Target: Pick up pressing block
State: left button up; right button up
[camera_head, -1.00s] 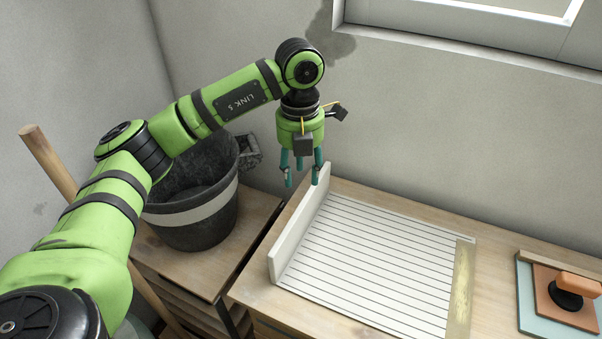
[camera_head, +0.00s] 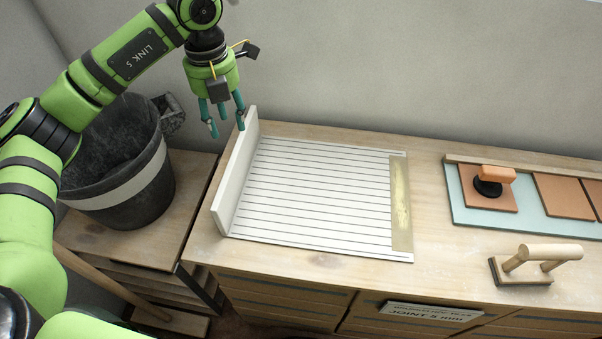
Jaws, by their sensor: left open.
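A wooden block with a round bar handle on two posts and a dark-edged base (camera_head: 520,272), which looks like the pressing block, stands upright near the bench's front edge at the right of the head view. My left gripper (camera_head: 226,124) is open and empty, fingers pointing down. It hangs by the far end of the white upright board (camera_head: 236,172), far to the left of the block and not touching it. My right gripper is not in view.
A white lined panel (camera_head: 310,195) with a yellowish strip (camera_head: 401,205) covers the bench's middle. A dark bucket (camera_head: 120,195) stands left. Bare wood (camera_head: 450,245) lies before the tray.

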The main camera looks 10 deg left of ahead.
aim_at(532, 265)
jog(key=z, duration=1.45)
